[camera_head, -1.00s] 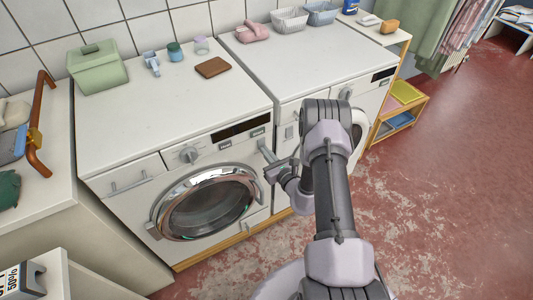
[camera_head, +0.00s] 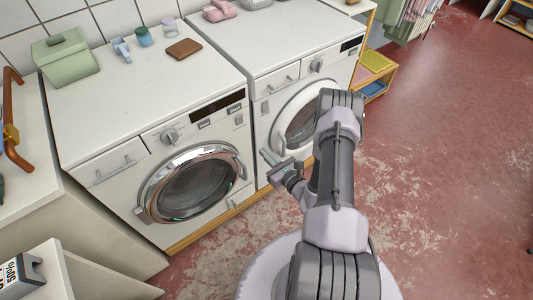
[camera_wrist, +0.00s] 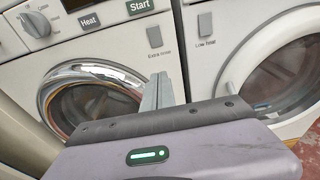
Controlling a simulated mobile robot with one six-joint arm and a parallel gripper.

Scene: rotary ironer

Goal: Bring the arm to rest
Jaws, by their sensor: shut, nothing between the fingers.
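My gripper (camera_head: 269,158) is in front of the gap between two white front-loading machines in the head view. In the wrist view its fingers (camera_wrist: 157,92) are together with nothing between them. The left machine (camera_head: 150,98) has a round chrome-rimmed glass door (camera_head: 195,187), which looks closed. The right machine (camera_head: 270,40) has a white-rimmed round door (camera_head: 300,122), partly hidden behind my arm. I cannot tell whether the gripper touches either machine; it appears apart from them.
A green lidded box (camera_head: 66,60), a teal jar (camera_head: 144,37) and a brown block (camera_head: 184,48) stand on the left machine. A side counter (camera_head: 30,175) is at left. A wooden shelf (camera_head: 372,75) stands beyond the right machine. The red floor (camera_head: 450,170) at right is open.

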